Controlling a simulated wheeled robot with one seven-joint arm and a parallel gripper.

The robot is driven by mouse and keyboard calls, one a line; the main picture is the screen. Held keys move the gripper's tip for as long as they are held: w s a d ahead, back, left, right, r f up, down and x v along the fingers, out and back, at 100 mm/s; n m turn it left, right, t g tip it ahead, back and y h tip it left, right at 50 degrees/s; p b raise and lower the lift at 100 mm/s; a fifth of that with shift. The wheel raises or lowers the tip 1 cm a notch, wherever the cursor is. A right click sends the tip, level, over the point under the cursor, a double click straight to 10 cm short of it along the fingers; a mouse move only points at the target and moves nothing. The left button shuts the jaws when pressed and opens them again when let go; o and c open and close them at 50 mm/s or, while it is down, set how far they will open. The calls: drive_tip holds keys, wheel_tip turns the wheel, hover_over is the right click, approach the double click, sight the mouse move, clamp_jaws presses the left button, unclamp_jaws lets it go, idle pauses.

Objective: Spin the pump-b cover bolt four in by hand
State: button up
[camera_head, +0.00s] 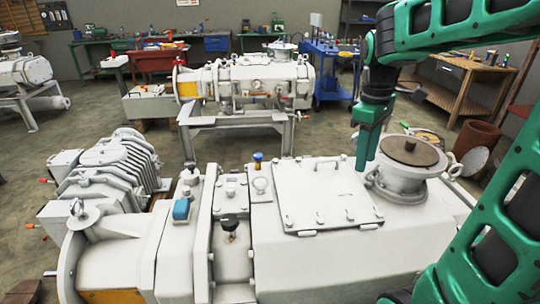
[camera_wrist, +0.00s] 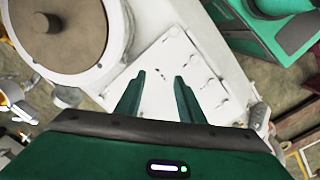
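The large white pump (camera_head: 340,258) fills the foreground, with a flat square cover plate (camera_head: 325,195) on top. Small bolts and handles show around the plate's edges; I cannot tell which bolt is number four. My gripper (camera_head: 361,168) points down over the plate's far right corner, beside the round flanged port. In the wrist view my gripper (camera_wrist: 160,76) has its two fingers apart with nothing between them. The cover plate (camera_wrist: 168,68) shows beyond the fingers, with small dark fittings on it. Whether the fingertips touch the plate cannot be told.
The round port (camera_head: 410,152) with a brown disc stands right of my gripper, raised above the cover. Another pump (camera_head: 250,80) stands on a frame behind.

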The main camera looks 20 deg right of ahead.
drive_tip(key=w+a+n, duration=0.3)
drive_tip(key=w+n, duration=0.2)
drive_tip(key=w, duration=0.2)
drive_tip(key=w+a+n, duration=0.4)
drive_tip(key=w, duration=0.3)
drive_tip(key=n, duration=0.9)
hover_over(275, 161)
drive_tip(key=w, duration=0.1)
drive_tip(key=shift+y, duration=0.4)
wheel_tip(275, 161, down, 11)
drive_tip(key=shift+d+f, duration=0.1)
